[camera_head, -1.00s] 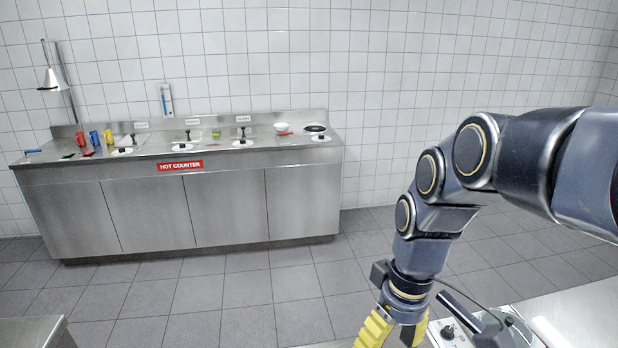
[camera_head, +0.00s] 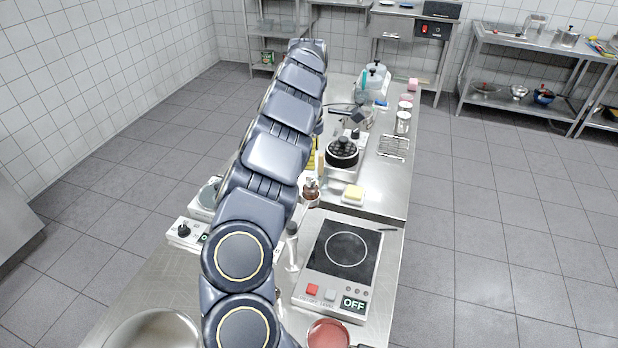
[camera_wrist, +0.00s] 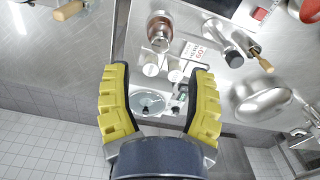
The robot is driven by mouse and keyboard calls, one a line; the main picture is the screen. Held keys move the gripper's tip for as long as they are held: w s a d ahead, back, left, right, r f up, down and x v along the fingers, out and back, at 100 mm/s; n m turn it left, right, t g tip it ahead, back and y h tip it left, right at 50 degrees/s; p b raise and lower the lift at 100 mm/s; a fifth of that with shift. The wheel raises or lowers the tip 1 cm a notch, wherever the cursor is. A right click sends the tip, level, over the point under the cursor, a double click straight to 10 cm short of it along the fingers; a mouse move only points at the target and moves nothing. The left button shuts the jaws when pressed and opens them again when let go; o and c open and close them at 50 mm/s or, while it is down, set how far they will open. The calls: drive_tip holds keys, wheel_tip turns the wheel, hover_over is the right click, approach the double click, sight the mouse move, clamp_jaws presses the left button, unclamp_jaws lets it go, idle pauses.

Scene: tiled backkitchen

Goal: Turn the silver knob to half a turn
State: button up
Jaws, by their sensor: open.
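I cannot pick out a silver knob for certain in either view. In the head view, a white unit at the left edge of the worktable carries a dark knob (camera_head: 184,230); my arm hides part of that unit. My gripper shows in the wrist view (camera_wrist: 160,72), with its yellow fingers spread wide and nothing between them. Below it, beyond the fingers, are a round grey disc (camera_wrist: 146,102) and a small dark-topped part (camera_wrist: 181,93), too small to make out. In the head view my arm mostly hides the gripper; only a yellow strip shows.
Open floor lies to the right. Shelves (camera_head: 540,70) stand behind.

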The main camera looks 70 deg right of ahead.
sight(310, 178)
wheel_tip(310, 178, down, 8)
drive_tip(key=shift+w+a+r, duration=0.1)
drive_tip(key=shift+w+r, duration=0.05)
drive_tip(key=shift+r, duration=0.05)
drive_tip(key=shift+c, duration=0.3)
clamp_jaws()
